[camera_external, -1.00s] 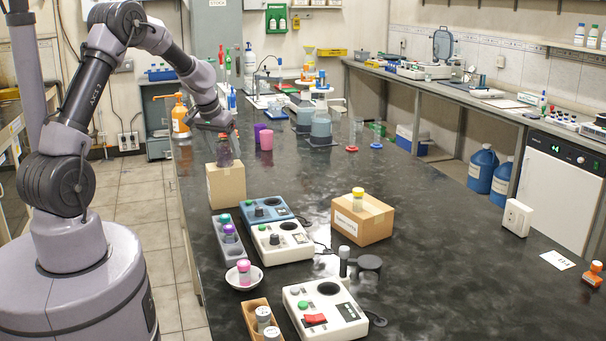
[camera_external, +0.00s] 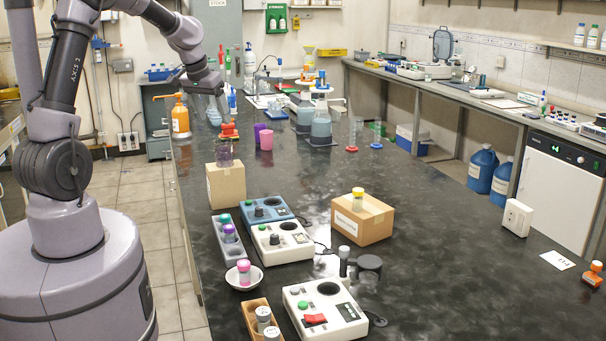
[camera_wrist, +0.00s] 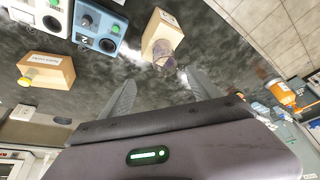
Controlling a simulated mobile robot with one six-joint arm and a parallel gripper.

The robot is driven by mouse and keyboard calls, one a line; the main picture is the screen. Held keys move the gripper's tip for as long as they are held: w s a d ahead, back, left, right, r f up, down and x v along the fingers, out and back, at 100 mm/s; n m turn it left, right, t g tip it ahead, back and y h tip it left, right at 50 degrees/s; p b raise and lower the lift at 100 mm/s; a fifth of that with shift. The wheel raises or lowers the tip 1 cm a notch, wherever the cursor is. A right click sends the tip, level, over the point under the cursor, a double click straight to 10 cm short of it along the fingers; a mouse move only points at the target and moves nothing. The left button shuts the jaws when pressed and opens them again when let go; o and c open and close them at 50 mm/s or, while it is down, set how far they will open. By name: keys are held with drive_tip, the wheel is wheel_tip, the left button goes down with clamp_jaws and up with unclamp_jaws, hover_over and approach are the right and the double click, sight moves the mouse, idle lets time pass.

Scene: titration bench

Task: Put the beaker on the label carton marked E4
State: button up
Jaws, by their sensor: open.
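The beaker (camera_external: 224,155), clear with a purple tint, stands upright on top of a small brown carton (camera_external: 226,187) at the bench's left edge. In the wrist view the beaker (camera_wrist: 163,56) also sits on the carton (camera_wrist: 158,28), beyond the fingertips. The carton's marking cannot be read in either view. My gripper (camera_external: 220,108) is above and behind the beaker, apart from it. Its fingers (camera_wrist: 160,77) are spread and empty in the wrist view.
A larger carton (camera_external: 376,222) bears a yellow-capped vial. Stirrer-like devices (camera_external: 277,240), a vial rack (camera_external: 229,243) and a small bowl (camera_external: 243,286) stand in front. Purple and pink cups (camera_external: 265,140) and an orange-red item (camera_external: 229,131) are behind.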

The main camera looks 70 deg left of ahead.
drive_tip(key=s+d+r+m+t, duration=0.15)
drive_tip(key=d+r+m, duration=0.25)
drive_tip(key=d, duration=0.9)
drive_tip(key=s+d+r+m, duration=0.2)
drive_tip(key=d+r+m, duration=0.2)
drive_tip(key=d, duration=1)
drive_tip(key=s+d+f+m+t+h, duration=0.1)
drive_tip(key=s+d+f+m, duration=0.3)
drive_tip(key=s+d, duration=0.5)
wheel_tip(320, 180, down, 7)
drive_tip(key=a+m+b, duration=0.1)
drive_tip(key=b, duration=0.7)
drive_tip(key=shift+s+a, duration=0.15)
drive_tip(key=shift+s, duration=0.25)
drive_tip(key=shift+r, duration=0.1)
